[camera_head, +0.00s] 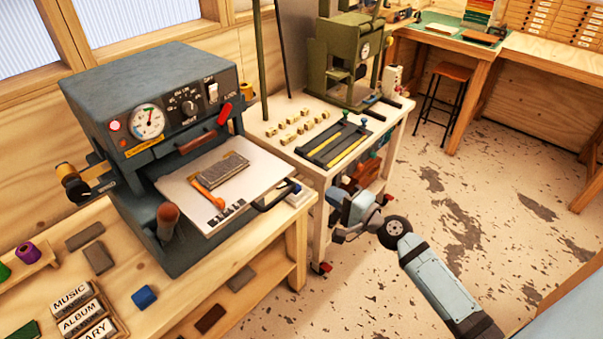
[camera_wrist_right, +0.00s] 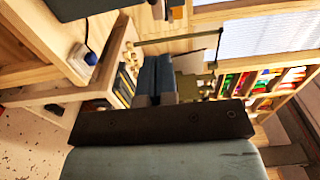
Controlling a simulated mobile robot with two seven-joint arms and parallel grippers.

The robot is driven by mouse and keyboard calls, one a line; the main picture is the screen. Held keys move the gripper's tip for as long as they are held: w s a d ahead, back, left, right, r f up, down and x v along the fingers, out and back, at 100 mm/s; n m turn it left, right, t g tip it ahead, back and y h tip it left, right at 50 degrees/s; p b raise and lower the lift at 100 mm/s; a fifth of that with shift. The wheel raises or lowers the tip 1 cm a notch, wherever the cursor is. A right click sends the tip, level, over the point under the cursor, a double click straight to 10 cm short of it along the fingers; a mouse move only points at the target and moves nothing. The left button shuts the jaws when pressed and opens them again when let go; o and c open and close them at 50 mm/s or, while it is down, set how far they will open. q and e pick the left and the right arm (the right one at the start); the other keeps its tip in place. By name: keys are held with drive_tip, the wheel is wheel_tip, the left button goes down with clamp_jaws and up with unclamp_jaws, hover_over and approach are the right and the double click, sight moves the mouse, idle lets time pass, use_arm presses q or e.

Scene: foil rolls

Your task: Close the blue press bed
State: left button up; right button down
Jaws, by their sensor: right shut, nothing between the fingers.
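The blue press (camera_head: 150,110) is a blue-grey box machine with a gauge, a dial and a red switch, standing on the left wooden bench. Its pale flat bed (camera_head: 262,172) is slid out in front, with a black handle (camera_head: 275,196) at its front right edge. A metal type block (camera_head: 223,176) and an orange-handled tool (camera_head: 208,197) lie on the bed. My right gripper (camera_head: 341,203) is right of the handle, apart from it, beside the white cart. Its fingers (camera_wrist_right: 155,82) are shut and empty in the wrist view. My left gripper is out of view.
The white cart (camera_head: 318,165) holds small wooden blocks and a black tray. The left bench carries signs (camera_head: 80,318), spools and small blocks. A stool (camera_head: 447,95) stands at the back. The floor to the right is open.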

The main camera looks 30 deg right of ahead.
sight(254, 146)
drive_tip(key=p+x, duration=0.2)
drive_tip(key=x, duration=0.7)
drive_tip(key=shift+w+a, duration=0.1)
drive_tip(key=shift+w, duration=0.15)
drive_tip(key=shift+w+a+f+p, duration=0.15)
drive_tip(key=shift+w+p, duration=0.15)
drive_tip(key=shift+w, duration=0.15)
drive_tip(key=b+x, duration=0.5)
drive_tip(key=x, duration=1.1)
drive_tip(key=shift+w+f, duration=0.1)
drive_tip(key=shift+b+x, duration=0.45)
drive_tip(key=shift+x, duration=0.4)
